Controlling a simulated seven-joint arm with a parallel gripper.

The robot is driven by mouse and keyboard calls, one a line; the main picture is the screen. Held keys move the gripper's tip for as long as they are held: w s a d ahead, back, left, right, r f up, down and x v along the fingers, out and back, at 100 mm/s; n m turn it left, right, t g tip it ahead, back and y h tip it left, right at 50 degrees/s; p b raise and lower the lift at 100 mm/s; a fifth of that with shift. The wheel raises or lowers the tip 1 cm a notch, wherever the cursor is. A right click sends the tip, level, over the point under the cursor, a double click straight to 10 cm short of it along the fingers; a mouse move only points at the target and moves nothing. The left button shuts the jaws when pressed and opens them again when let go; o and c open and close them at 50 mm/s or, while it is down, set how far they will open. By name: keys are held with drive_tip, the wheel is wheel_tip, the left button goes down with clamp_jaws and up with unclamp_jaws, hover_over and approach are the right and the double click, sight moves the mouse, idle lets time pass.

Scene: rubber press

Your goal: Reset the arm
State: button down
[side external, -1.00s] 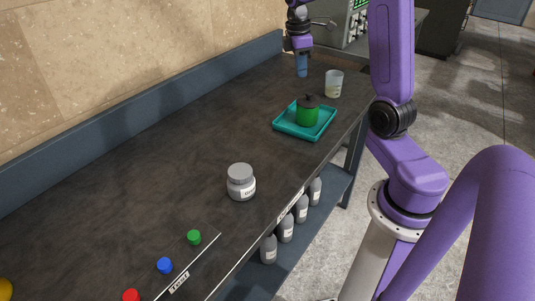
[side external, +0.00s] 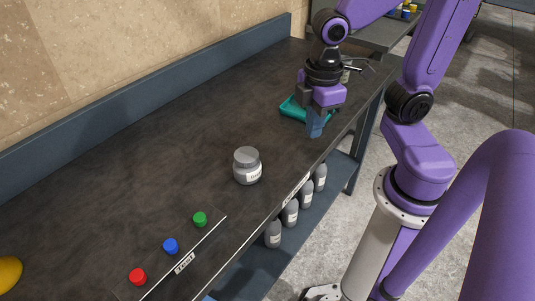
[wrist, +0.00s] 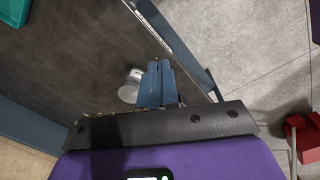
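My gripper (side external: 315,130) hangs over the front edge side of the dark table (side external: 130,160), fingers pointing down, in front of the teal tray (side external: 291,108). Its blue fingers look closed together with nothing between them. In the wrist view the fingers (wrist: 158,72) also lie close side by side and empty. The arm hides most of the tray and the green bottle on it. A grey lidded jar (side external: 247,166) stands upright on the table, apart from the gripper; it shows partly behind the fingers in the wrist view (wrist: 128,88).
Red (side external: 138,276), blue (side external: 171,246) and green (side external: 200,219) caps sit by a labelled strip (side external: 185,263) at the near edge. Several grey bottles (side external: 291,213) stand on the shelf below.

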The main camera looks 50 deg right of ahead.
drive_tip(key=s+f, duration=0.1)
drive_tip(key=s, duration=0.5)
drive_tip(key=shift+a+n, duration=0.3)
drive_tip(key=shift+s, duration=0.1)
idle(0.3)
